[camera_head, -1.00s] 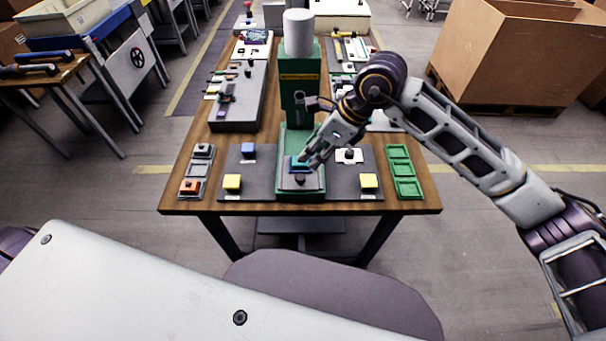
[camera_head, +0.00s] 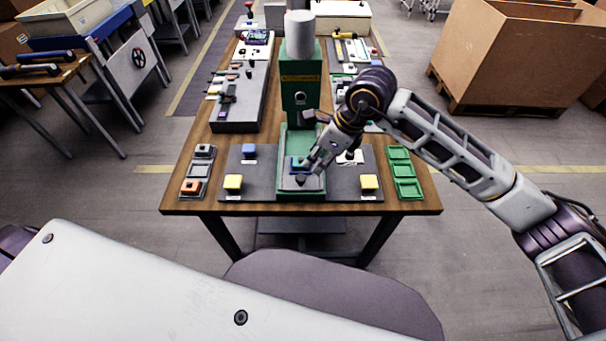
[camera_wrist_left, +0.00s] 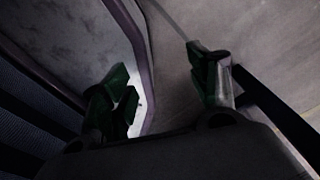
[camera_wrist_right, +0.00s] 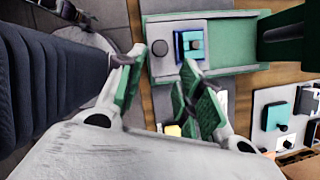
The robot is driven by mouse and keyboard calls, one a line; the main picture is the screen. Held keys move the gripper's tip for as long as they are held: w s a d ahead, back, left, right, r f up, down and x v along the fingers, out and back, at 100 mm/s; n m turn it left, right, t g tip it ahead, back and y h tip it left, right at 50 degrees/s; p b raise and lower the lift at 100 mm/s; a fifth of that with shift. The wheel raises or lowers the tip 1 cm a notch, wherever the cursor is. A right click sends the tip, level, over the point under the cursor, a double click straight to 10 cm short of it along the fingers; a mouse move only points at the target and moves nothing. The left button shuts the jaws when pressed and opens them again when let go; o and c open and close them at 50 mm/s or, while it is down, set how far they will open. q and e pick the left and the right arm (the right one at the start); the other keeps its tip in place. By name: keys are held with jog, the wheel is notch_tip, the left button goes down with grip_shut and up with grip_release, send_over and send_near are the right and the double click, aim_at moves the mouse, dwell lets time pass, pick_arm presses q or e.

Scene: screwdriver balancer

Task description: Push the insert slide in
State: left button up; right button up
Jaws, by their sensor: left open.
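The insert slide (camera_head: 289,182) is a grey plate on the green base of the press (camera_head: 288,132). It carries a blue insert (camera_head: 297,163) and, on its near side, a round black knob (camera_head: 301,180). My right gripper (camera_head: 312,166) is at the slide's right side. My left gripper (camera_wrist_left: 163,85) is open and empty, outside the head view.
Yellow buttons (camera_head: 232,182) and (camera_head: 369,181) flank the slide. A grey tray (camera_head: 197,171) stands left and a green tray (camera_head: 404,172) right. The press's column rises behind the slide. Boxes and parts line the table's far half.

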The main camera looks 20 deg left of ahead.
aim_at(301, 178)
jog(key=p+x, duration=0.1)
jog(key=x, duration=0.8)
jog(key=shift+a+f, duration=0.15)
jog(key=shift+f, duration=0.15)
jog(key=shift+w+a+f, duration=0.1)
jog(key=shift+a+f, duration=0.1)
jog(key=shift+f, duration=0.2)
pick_arm(q)
jog(key=shift+s+d+r, duration=0.2)
jog(key=shift+d+r, duration=0.15)
jog(key=shift+d, duration=0.15)
jog(key=shift+s+d+r, duration=0.15)
jog(key=shift+d+r, duration=0.15)
jog(key=shift+d, duration=0.2)
pick_arm(e)
jog(key=shift+f, duration=0.1)
pick_arm(q)
jog(key=shift+d, duration=0.1)
